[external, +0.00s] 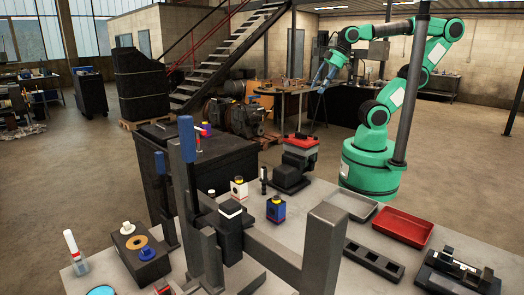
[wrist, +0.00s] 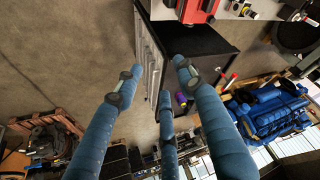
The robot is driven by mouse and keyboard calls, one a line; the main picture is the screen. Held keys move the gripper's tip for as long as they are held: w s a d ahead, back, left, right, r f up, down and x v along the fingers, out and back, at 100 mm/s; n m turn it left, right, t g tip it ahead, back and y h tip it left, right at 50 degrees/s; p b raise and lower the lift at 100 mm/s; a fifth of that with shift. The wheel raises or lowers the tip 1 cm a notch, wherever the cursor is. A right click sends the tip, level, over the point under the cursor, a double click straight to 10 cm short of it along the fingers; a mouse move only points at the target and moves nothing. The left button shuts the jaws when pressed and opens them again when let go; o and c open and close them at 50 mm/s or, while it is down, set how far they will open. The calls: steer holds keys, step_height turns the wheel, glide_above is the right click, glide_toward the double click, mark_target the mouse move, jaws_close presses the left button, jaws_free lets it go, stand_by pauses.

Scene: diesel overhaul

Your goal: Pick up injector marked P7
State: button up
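No P7 marking is legible in either view, so I cannot tell which thing is the injector. My gripper (external: 322,82) is raised at the far side of the bench, well apart from these. In the wrist view my gripper (wrist: 155,84) has its blue fingers spread, with nothing between them.
A red tray (external: 403,226) and a grey tray (external: 350,204) lie on the bench's right side. Grey metal posts and a beam (external: 275,250) cross the front. A dark cabinet (wrist: 203,52) shows below my gripper.

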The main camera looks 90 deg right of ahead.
steer(key=w+a+n+g, duration=0.2)
steer(key=w+a, duration=0.3)
steer(key=w, duration=0.5)
steer(key=n+g+p, duration=0.2)
steer(key=n+g, duration=0.2)
steer(key=n, duration=0.1)
glide_above(264, 175)
steer(key=d, duration=0.2)
step_height(264, 175, down, 25)
steer(key=shift+s+a+r, duration=0.15)
steer(key=shift+r, duration=0.05)
steer(key=shift+a+f, duration=0.15)
steer(key=shift+f, duration=0.05)
steer(key=shift+f, duration=0.1)
step_height(264, 175, down, 7)
steer(key=shift+f+b, duration=0.1)
steer(key=shift+b, duration=0.45)
steer(key=shift+f, duration=0.6)
